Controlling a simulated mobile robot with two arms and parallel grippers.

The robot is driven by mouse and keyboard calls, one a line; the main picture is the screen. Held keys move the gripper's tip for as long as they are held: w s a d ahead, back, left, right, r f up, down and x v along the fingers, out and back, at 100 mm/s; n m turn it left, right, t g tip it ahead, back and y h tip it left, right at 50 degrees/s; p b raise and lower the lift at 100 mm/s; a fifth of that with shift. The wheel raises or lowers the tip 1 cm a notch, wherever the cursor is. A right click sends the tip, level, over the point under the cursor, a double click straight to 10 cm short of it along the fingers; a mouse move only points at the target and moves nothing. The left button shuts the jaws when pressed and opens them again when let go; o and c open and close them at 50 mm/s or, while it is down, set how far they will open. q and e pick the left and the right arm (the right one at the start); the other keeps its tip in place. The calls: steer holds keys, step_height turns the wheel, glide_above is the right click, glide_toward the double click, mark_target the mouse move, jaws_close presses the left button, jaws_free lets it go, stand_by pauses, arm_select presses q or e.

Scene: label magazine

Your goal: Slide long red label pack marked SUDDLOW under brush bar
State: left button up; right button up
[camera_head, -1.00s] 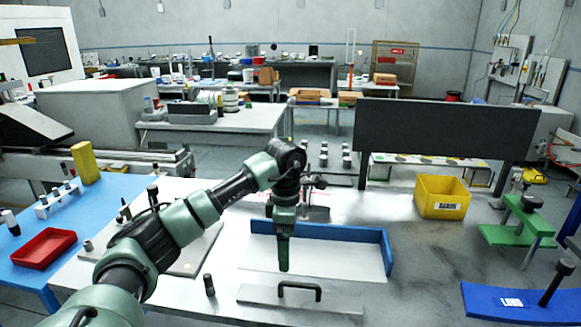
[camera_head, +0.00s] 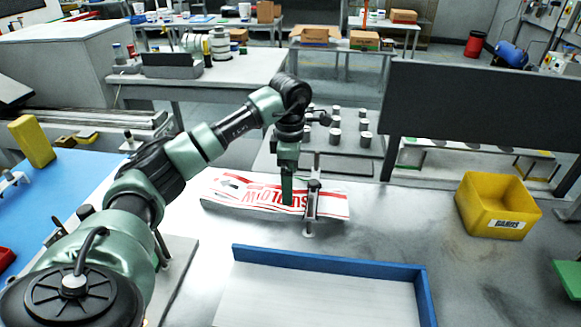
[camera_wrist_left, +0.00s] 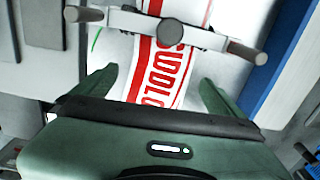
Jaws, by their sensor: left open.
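The long label pack (camera_head: 235,190), white with red stripes and red SUDDLOW lettering, lies on the grey table beyond the blue-walled tray. The brush bar (camera_head: 312,190) is a narrow grey bar on posts, crossing the pack near its right end. Pack shows on both sides of the bar. In the left wrist view the bar (camera_wrist_left: 137,21) crosses above the pack (camera_wrist_left: 160,80). My left gripper (camera_head: 287,198) points down just left of the bar. Its fingers (camera_wrist_left: 157,80) are open, with the pack between them in that view; contact cannot be told. My right gripper is out of view.
A tray (camera_head: 330,260) with blue walls lies in front of the pack. A yellow bin (camera_head: 490,210) stands to the right, with clear grey table between. Several metal cylinders (camera_head: 335,135) stand behind. A dark panel (camera_head: 480,105) rises at back right.

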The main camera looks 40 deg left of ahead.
mark_target(263, 197)
arm_select(q)
steer(key=f, duration=0.3)
steer(key=f+p, duration=0.1)
steer(key=f, duration=0.1)
steer(key=shift+s+d+f, duration=0.1)
steer(key=shift+s+f, duration=0.1)
steer(key=shift+f, duration=0.65)
steer(key=shift+c, duration=0.3)
steer(key=c, duration=1)
steer(key=shift+r, duration=0.1)
steer(key=c, duration=0.8)
steer(key=shift+s+a, duration=0.35)
steer(key=shift+a, duration=0.4)
steer(key=shift+s+a, duration=0.35)
steer(key=shift+a, duration=0.35)
steer(key=shift+c, duration=0.2)
steer(key=shift+s+a+b, duration=0.15)
steer(key=shift+s+a, duration=0.35)
steer(key=shift+a, duration=0.35)
steer(key=shift+s+a+b, duration=0.15)
steer(key=shift+s+a, duration=0.35)
steer(key=shift+a, duration=0.35)
